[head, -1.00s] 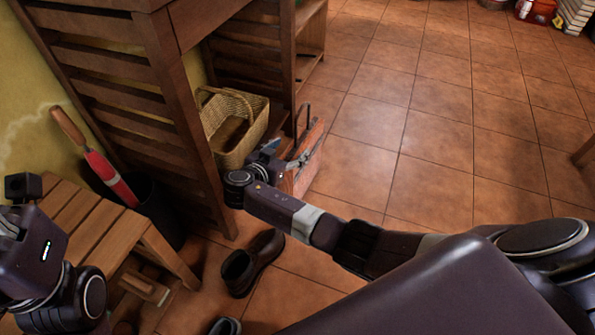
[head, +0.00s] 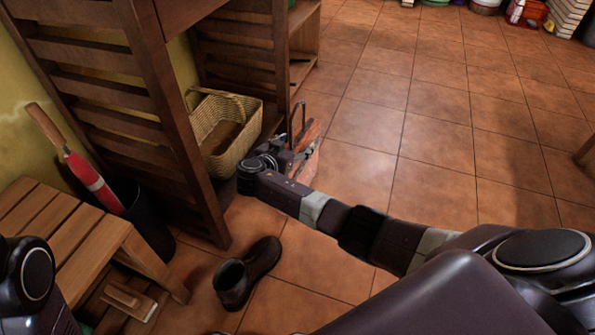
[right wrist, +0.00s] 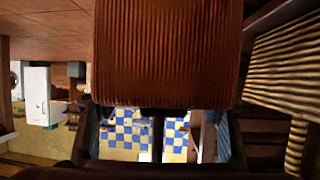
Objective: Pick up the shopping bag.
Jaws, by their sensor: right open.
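The shopping bag (head: 311,163) is reddish brown with dark upright handles (head: 298,116). It stands on the tiled floor by the end of the wooden shelf unit, partly hidden by my right gripper. My right gripper (head: 298,151) is open at the bag's near side, below the handles. I cannot tell whether it touches the bag. In the right wrist view a ribbed brown surface (right wrist: 165,55), apparently the bag, fills the upper middle, close to the open fingers (right wrist: 160,137). My left gripper is out of view; only part of its arm shows at lower left.
A wicker basket (head: 222,130) sits on the low shelf left of my right gripper, and also shows in the right wrist view (right wrist: 285,65). A wooden bench (head: 65,235), a dark bin (head: 150,220) and a shoe (head: 246,274) are nearer.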

